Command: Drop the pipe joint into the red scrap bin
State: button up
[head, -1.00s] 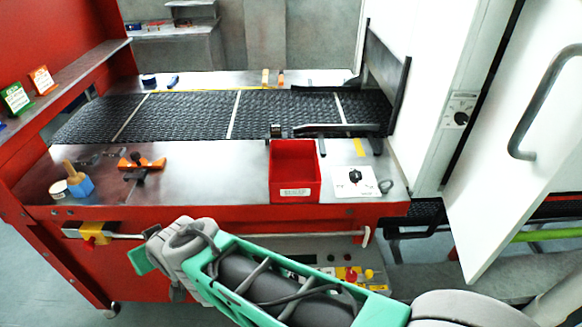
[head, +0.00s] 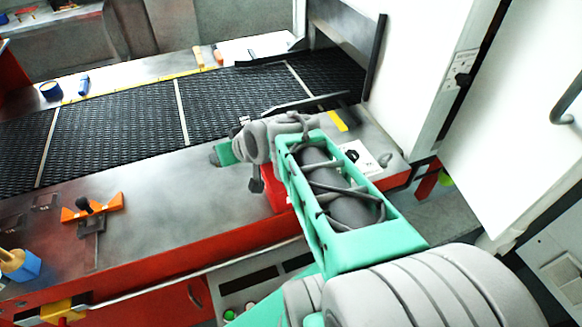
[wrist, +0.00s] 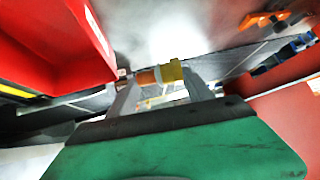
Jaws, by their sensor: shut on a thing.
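In the wrist view, my gripper (wrist: 158,84) is shut on a small pipe joint (wrist: 170,71) with a yellow end and an orange-brown part, held across the fingertips. The red scrap bin (wrist: 60,32) fills the upper left of that view, beside the held joint. In the head view, the bin (head: 272,192) stands on the front of the bench, mostly hidden behind my arm. My green gripper body shows just left of and above the bin there; its fingertips and the joint are hidden. I cannot tell the height of the joint over the bin's rim.
The black mesh belt (head: 140,122) runs behind the bin. An orange tool (head: 92,208) and a blue pot (head: 20,265) are on the bench at left. A white card (head: 362,158) lies right of my arm. Bare bench (head: 175,205) lies left of the bin.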

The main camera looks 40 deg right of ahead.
jog(key=s+d+r+n+y, duration=0.1)
jog(key=s+d+r, duration=0.15)
jog(key=d, duration=0.65)
jog(key=s+d+r+n+y, duration=0.1)
jog(key=d+r, duration=0.2)
jog(key=d, duration=0.6)
notch_tip(320, 180, down, 6)
jog(key=b, duration=0.3)
jog(key=shift+g, duration=0.3)
jog(key=o, duration=1.7)
jog(key=b+v, duration=0.1)
jog(key=v, duration=0.6)
jog(key=shift+s+r, duration=0.3)
jog(key=shift+s, duration=0.05)
